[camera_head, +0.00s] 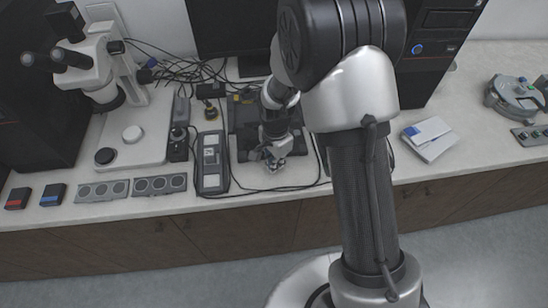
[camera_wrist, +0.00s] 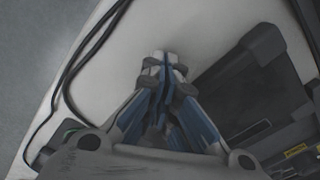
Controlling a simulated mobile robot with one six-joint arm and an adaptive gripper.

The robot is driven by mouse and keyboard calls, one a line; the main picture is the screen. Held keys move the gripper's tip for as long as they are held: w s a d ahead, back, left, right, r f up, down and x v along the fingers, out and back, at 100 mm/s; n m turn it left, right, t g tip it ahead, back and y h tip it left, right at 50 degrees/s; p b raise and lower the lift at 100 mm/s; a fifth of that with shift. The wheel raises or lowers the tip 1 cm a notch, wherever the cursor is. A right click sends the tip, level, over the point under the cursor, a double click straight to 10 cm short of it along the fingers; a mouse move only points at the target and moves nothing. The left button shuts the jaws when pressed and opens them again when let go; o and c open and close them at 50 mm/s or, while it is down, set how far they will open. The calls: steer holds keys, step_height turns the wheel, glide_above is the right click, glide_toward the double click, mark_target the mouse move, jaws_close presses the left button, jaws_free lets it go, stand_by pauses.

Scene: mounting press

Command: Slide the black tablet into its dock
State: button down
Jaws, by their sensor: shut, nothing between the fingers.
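A dark, flat, tablet-like panel (camera_wrist: 235,95) lies on the bench in the wrist view, to the right of my gripper. A thicker black block (camera_wrist: 252,55) crosses its far end, and a darker body with a yellow label (camera_wrist: 295,152) lies at its near side. In the head view this dark assembly (camera_head: 240,118) is partly hidden by my arm. I cannot tell where tablet and dock divide or how far one sits in the other. My gripper (camera_wrist: 165,62) is shut and empty beside the panel, near the bench's front edge; it also shows in the head view (camera_head: 273,165).
A grey control box (camera_head: 211,165) stands left of my gripper, with a cable along the front edge. A microscope (camera_head: 100,65) is at the far left. A black computer tower (camera_head: 440,40) and a white-blue box (camera_head: 430,138) stand right. Bare bench surrounds the fingertips.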

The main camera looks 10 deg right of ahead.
mark_target(253, 149)
steer(key=shift+w, duration=0.1)
steer(key=shift+w+d, duration=0.15)
steer(key=shift+w, duration=2.5)
steer(key=shift+s, duration=0.65)
steer(key=shift+a+p, duration=0.3)
steer(key=shift+a, duration=2.8)
steer(key=shift+w, duration=1)
steer(key=shift+s, duration=0.65)
steer(key=shift+d, duration=3.1)
